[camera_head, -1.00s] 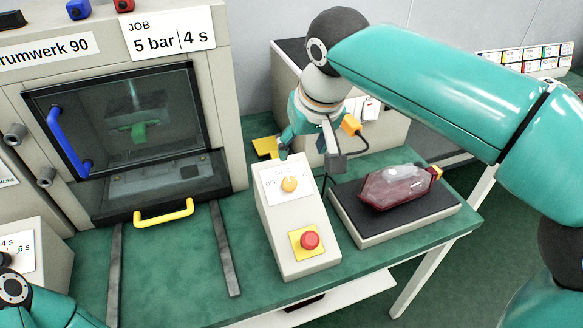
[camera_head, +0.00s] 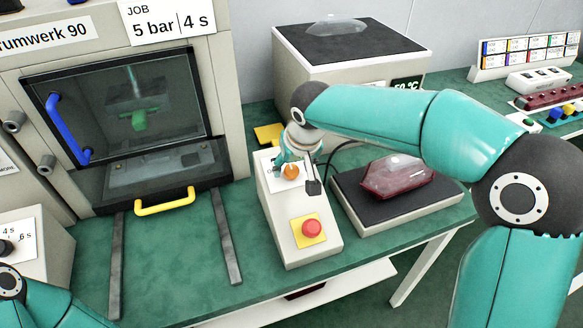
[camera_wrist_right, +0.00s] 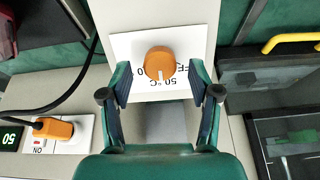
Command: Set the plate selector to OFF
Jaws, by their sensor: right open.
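The plate selector is an orange knob (camera_head: 290,172) on the white label of a pale control box (camera_head: 275,215). In the right wrist view the knob (camera_wrist_right: 160,62) shows close up, its white mark pointing toward the "50 °C" print. "OFF" is printed to the right of it, partly hidden. My right gripper (camera_head: 300,177) is over the upper end of the box; in the right wrist view its open fingers (camera_wrist_right: 160,83) stand either side of the label's near part, apart from the knob. My left arm shows at the lower left, its gripper out of view.
A red button (camera_head: 312,228) sits lower on the box. A heating plate (camera_head: 350,42) stands behind. A machine with a yellow handle (camera_head: 165,203) is on the left.

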